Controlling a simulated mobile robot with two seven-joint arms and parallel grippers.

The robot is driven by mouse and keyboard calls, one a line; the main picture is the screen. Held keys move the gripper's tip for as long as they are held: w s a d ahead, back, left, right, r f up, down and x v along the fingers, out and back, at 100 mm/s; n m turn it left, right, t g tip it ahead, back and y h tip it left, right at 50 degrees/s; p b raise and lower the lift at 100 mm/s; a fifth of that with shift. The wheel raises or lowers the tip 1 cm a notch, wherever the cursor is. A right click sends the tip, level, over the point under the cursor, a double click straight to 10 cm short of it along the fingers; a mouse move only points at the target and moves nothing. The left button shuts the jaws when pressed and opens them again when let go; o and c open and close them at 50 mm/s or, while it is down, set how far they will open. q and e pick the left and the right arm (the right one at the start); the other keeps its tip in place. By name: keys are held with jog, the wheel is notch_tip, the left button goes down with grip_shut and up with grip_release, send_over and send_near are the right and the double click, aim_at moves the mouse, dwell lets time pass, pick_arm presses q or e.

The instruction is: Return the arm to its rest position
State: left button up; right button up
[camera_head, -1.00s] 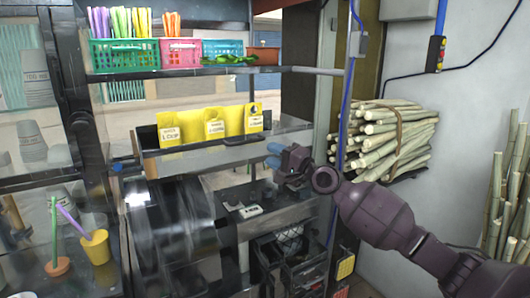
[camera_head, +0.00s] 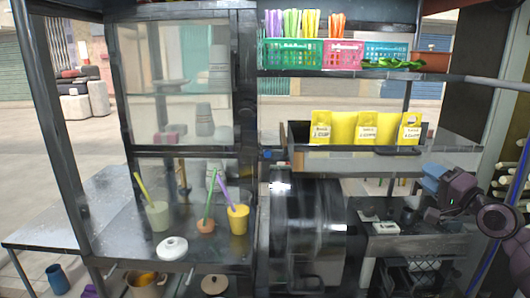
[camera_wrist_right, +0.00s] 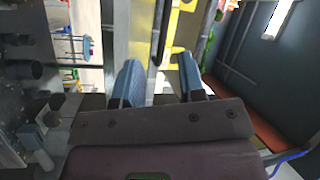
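My right arm comes in from the right edge of the head view. Its right gripper (camera_head: 434,180) has blue fingertips and is beside the press, in front of the metal shelf under the yellow signs. In the right wrist view the two blue fingers of the gripper (camera_wrist_right: 160,82) stand apart with nothing between them. No object is held. My left gripper does not show in either view.
The dark metal press drum (camera_head: 308,235) stands left of my right gripper. Cups with straws, among them a yellow cup (camera_head: 238,219), stand on the left counter. A teal basket (camera_head: 290,53) sits on the upper shelf. Open floor shows at the far left.

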jog(key=s+a+f+n+g+h, duration=0.1)
jog(key=s+a+f+n, duration=0.25)
jog(key=f, duration=0.45)
jog(key=s+a+f+n+g+h, duration=0.1)
jog(key=s+a+f+n, duration=0.1)
jog(key=s+f+n, duration=0.45)
jog(key=s+a+f+n+g+h, duration=0.1)
jog(key=a+f+n+h, duration=0.15)
jog(key=f, duration=0.75)
jog(key=s+a+f+m+g+h, duration=0.1)
jog(key=s+a+f+g, duration=0.1)
jog(key=s+f, duration=0.6)
jog(key=s+a+f+m+g+h, duration=0.1)
jog(key=s+a+f, duration=0.3)
jog(key=s+f, duration=0.4)
jog(key=s+g, duration=0.1)
jog(key=s, duration=0.4)
jog(key=shift+s+a+f, duration=0.3)
jog(key=shift+s+f, duration=0.05)
jog(key=shift+s, duration=0.05)
